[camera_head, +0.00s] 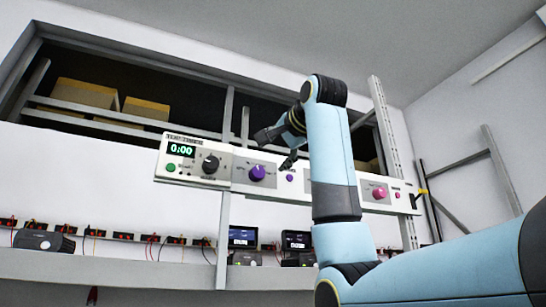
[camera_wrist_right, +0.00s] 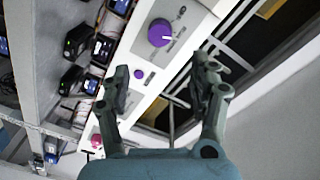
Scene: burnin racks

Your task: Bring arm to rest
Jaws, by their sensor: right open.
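My right arm is light blue and black and comes in from the lower right in the head view, rising in front of the control panel. My right gripper (camera_head: 278,146) is at the panel, near the purple knob (camera_head: 257,172). In the right wrist view my right gripper (camera_wrist_right: 162,90) has its two fingers spread with nothing between them. The purple knob also shows ahead of the fingers in the right wrist view (camera_wrist_right: 160,33). My left gripper is not in view.
The long white control panel (camera_head: 218,172) carries a green 0:00 display (camera_head: 181,150), a black knob (camera_head: 210,164) and a pink knob (camera_head: 379,193). Below it a shelf (camera_head: 150,268) holds several small devices and wires. Cardboard boxes (camera_head: 85,93) sit behind rails above.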

